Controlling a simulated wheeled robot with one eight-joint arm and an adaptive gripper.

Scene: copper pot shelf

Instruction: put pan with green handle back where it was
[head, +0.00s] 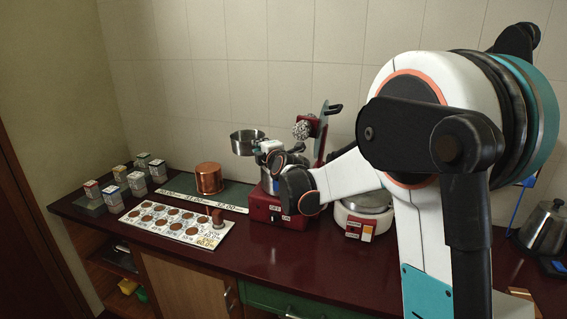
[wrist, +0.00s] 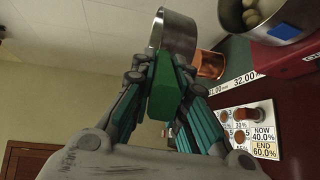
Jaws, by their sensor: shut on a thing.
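The pan (head: 247,137) is a small steel one, held up in the air above the left part of the red burner in the head view. It also shows at the top of the wrist view (wrist: 178,32). Its green handle (wrist: 165,92) lies between the fingers of my gripper (wrist: 163,80), which is shut on it. In the head view my gripper (head: 268,152) is partly hidden by my own arm. The pan appears apart from any surface. Where it stood before is not shown.
A copper pot (head: 209,177) stands on a dark green mat with number labels (head: 232,200). The red burner (head: 272,207) bears a steel pot (wrist: 283,28) holding pale round things. A white cooker (head: 365,218), a numbered board (head: 150,229), small boxes (head: 138,185) and a kettle (head: 543,230) stand around.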

